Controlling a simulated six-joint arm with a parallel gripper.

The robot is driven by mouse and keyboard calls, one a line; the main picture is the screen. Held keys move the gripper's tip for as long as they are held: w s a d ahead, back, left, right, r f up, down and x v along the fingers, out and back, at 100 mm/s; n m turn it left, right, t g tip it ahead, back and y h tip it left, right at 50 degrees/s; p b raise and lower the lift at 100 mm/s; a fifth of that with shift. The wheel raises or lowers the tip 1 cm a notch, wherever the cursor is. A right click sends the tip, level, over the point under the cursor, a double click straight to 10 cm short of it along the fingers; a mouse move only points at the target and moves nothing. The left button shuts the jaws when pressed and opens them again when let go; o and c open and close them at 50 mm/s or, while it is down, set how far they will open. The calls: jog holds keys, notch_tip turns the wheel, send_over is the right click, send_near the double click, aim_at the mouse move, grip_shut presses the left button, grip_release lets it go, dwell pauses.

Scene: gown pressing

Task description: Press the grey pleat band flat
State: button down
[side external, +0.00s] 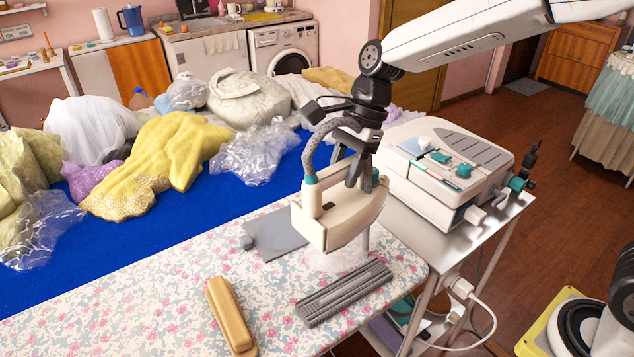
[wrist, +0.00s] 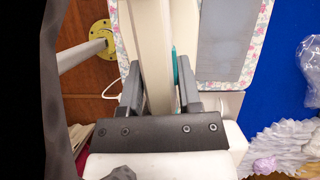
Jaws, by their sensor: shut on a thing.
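The grey pleat band (side external: 343,292) lies on the floral pressing board (side external: 150,305), its ridges running lengthwise. My gripper (side external: 358,172) is shut on the handle of a cream steam iron (side external: 338,215) with teal parts. The iron is held above the board, just behind the band in the side view, with pale haze under it. In the wrist view my two dark fingers (wrist: 160,95) are on either side of the cream handle (wrist: 152,45). The band cannot be made out in the wrist view.
A wooden block (side external: 229,315) lies left of the band. A white steam station (side external: 445,168) stands on a metal cart at right. Yellow cloth (side external: 165,155) and bagged garments crowd the blue table (side external: 190,215).

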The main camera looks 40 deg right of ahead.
jog(key=s+f+m, duration=0.1)
jog(key=s+f, duration=0.3)
jog(key=s, duration=0.2)
jog(key=shift+s+a+t, duration=0.2)
jog(key=shift+s+t, duration=0.05)
jog(key=shift+t, duration=0.05)
jog(key=shift+f, duration=0.25)
jog(key=shift+f, duration=2.7)
jog(key=a, duration=1)
jog(key=shift+w+a, duration=0.2)
jog(key=shift+r, duration=0.1)
jog(key=shift+f, duration=0.7)
jog(key=shift+d, duration=2.55)
jog(key=shift+d, duration=0.1)
